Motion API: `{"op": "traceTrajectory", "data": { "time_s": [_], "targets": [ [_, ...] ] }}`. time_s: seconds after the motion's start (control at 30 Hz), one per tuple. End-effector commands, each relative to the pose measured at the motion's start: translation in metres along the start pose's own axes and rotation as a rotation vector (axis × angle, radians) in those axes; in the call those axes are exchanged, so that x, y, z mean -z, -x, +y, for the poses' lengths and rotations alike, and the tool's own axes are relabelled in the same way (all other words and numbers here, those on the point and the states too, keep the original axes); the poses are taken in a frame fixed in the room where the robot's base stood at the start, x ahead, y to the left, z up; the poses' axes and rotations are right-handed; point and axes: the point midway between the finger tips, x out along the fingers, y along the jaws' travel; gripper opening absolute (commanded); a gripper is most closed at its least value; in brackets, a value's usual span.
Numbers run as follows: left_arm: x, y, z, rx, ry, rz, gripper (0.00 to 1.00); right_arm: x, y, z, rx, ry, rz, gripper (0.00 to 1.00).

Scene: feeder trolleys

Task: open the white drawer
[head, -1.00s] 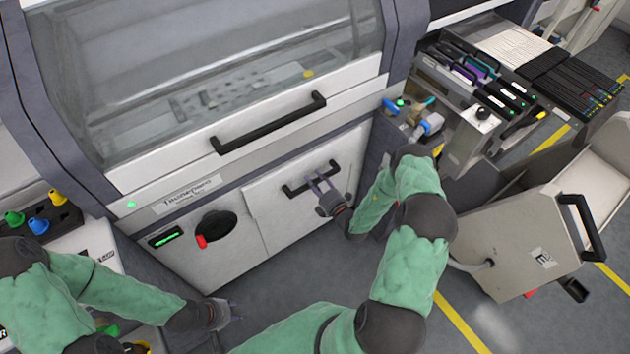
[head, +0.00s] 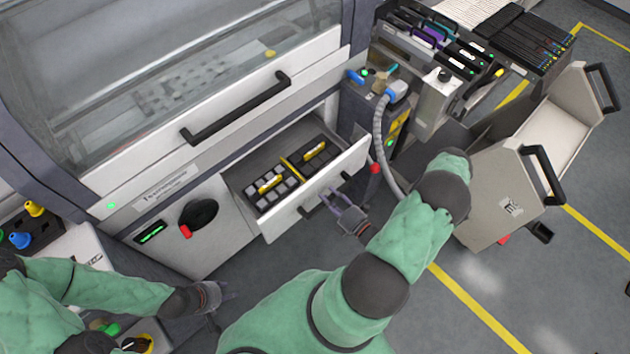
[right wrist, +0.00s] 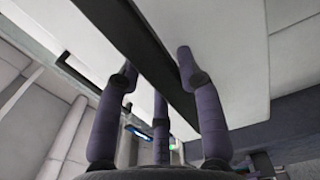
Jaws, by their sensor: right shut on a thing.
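The white drawer (head: 308,223) is pulled out of the white machine front. Inside it are grey blocks in black trays and two yellow-topped pieces. Its black handle (head: 313,211) is on the front face. My right gripper (head: 335,197) is shut on this handle; in the right wrist view the purple-grey fingers (right wrist: 158,75) lie on both sides of the dark handle bar (right wrist: 150,50). My left gripper (head: 222,293) is away from the drawer at lower left, near the machine's foot; its finger opening is too small to judge.
A black handle (head: 236,108) is on the glass cover above. A black rotary switch (head: 198,213) with a red tip is left of the drawer. A grey hose (head: 381,135) hangs at the right, near a beige trolley (head: 490,200). The floor before the drawer is clear.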

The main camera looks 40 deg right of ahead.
Motion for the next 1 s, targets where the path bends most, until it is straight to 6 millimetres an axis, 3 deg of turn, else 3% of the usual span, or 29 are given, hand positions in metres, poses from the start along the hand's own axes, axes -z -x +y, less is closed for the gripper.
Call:
{"op": "traceTrajectory", "data": {
  "time_s": [0.2, 0.4, 0.97, 1.0],
  "targets": [
    [0.0, 0.001, 0.001, 0.0, 0.0, 0.0, 0.4, -0.001, 0.045, -0.001, 0.003, -0.001, -0.006, 0.0],
    [0.0, 0.002, 0.001, 0.0, 0.0, 0.0, 0.4, -0.001, 0.069, -0.001, 0.003, -0.001, -0.002, 0.0],
    [0.0, 0.002, 0.001, 0.0, 0.0, 0.0, 0.4, 0.0, 0.079, -0.001, 0.002, 0.0, 0.003, 0.0],
    [0.0, 0.002, 0.001, 0.0, 0.0, 0.0, 0.4, 0.0, 0.079, -0.001, 0.002, 0.0, 0.003, 0.43]
  ]
}}
